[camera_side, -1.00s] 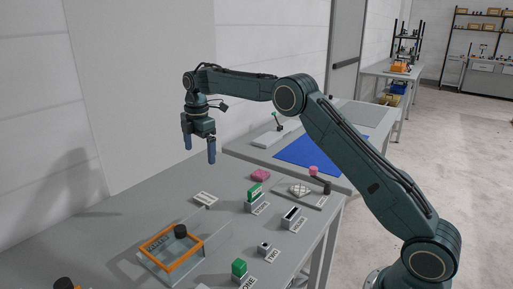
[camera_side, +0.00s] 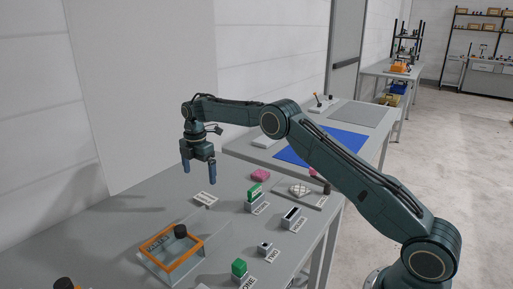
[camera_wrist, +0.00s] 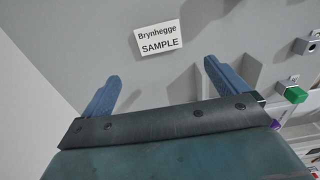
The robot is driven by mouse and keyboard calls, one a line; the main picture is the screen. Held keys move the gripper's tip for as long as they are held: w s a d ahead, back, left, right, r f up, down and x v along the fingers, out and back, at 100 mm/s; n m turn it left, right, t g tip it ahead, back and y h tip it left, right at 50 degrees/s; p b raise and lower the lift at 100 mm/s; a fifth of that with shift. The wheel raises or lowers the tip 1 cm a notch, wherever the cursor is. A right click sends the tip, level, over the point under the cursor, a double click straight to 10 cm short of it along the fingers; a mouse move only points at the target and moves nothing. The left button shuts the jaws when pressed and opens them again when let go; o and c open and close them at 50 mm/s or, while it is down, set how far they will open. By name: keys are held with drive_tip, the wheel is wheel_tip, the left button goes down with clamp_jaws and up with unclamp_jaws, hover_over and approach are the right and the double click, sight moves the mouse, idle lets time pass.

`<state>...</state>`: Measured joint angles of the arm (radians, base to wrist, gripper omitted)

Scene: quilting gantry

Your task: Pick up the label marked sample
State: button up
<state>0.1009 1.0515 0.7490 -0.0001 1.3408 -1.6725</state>
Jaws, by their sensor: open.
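The label marked sample (camera_wrist: 159,39) is a white rectangle with black print reading "Brynhegge SAMPLE" in the wrist view. It lies flat on the grey table, and in the side view it is a small white tag (camera_side: 206,199) behind the orange-rimmed box. My gripper (camera_side: 199,180) hangs above the table with its blue fingers pointing down, just above and slightly left of the label in the side view. In the wrist view my gripper (camera_wrist: 158,80) has its fingers wide apart with nothing between them, and the label shows beyond the fingertips.
A clear box with an orange rim (camera_side: 158,247) stands in front of the label. A wall runs along the left.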

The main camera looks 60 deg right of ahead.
hover_over(203, 199)
drive_tip(key=shift+a+f, duration=0.2)
drive_tip(key=shift+f, duration=2.25)
drive_tip(key=shift+s+d+f, duration=0.1)
drive_tip(key=shift+f, duration=2.45)
drive_tip(key=c, duration=1.1)
